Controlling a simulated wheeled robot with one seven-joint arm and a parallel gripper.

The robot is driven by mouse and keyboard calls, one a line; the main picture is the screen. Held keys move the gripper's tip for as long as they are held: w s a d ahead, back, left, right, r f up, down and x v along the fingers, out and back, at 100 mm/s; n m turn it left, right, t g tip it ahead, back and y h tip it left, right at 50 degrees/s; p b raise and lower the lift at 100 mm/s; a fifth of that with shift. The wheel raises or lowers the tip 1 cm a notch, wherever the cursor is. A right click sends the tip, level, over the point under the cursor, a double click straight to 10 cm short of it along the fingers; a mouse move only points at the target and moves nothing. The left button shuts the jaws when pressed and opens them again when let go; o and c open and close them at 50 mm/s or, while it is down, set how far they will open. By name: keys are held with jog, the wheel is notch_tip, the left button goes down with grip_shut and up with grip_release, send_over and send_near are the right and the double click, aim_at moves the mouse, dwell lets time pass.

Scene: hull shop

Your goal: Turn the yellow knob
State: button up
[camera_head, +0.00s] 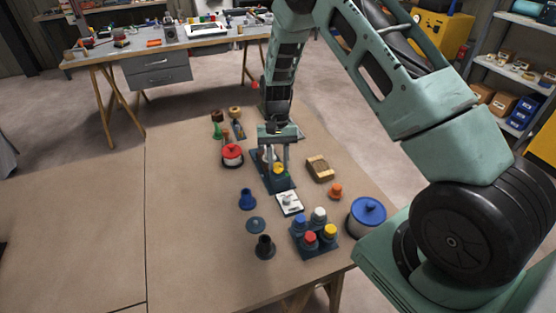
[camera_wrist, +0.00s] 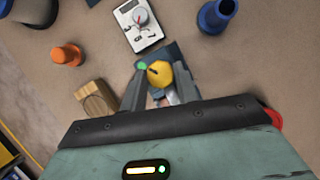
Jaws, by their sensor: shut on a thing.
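The yellow knob (camera_wrist: 159,74) sits on a dark blue-grey panel (camera_wrist: 176,52) that lies on the brown table. In the head view the yellow knob (camera_head: 279,168) shows below my gripper, between the fingers. My gripper (camera_head: 274,166) points down over the panel, with its fingers shut on the knob. In the wrist view my gripper (camera_wrist: 158,92) has a finger on each side of the knob. A small green spot (camera_wrist: 141,65) is on the panel beside the knob. The fingers hide part of the panel.
A white meter box (camera_head: 290,203) is close in front of the panel. A wooden block (camera_head: 319,169) is to the right and a red-lidded pot (camera_head: 232,154) to the left. A rack of coloured-cap bottles (camera_head: 315,240) and a blue-lidded pot (camera_head: 367,212) stand nearer. The table's left part is clear.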

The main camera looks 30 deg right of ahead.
jog(key=o, duration=0.9)
jog(key=shift+o, duration=0.2)
jog(key=shift+r, duration=0.1)
jog(key=b+v, duration=0.2)
jog(key=v, duration=1.5)
jog(key=shift+r, duration=0.1)
jog(key=s+a+r+n+t, duration=0.1)
jog(key=s+a+r+n, duration=0.15)
jog(key=s+a, duration=0.5)
jog(key=s+a+r+n, duration=0.2)
jog(key=s+a+n, duration=0.15)
jog(key=a, duration=0.65)
jog(key=s+a+f+n+t, duration=0.1)
jog(key=s+a+n, duration=0.1)
jog(key=s, duration=0.9)
jog(key=s+a+n+t+h, duration=0.1)
jog(key=s+n, duration=0.4)
jog(key=s, duration=0.7)
jog(key=a+t, duration=0.1)
jog(key=a, duration=0.1)
jog(key=shift+a+f+h, duration=0.3)
jog(key=shift+a+f, duration=0.05)
jog(key=shift+f, duration=0.05)
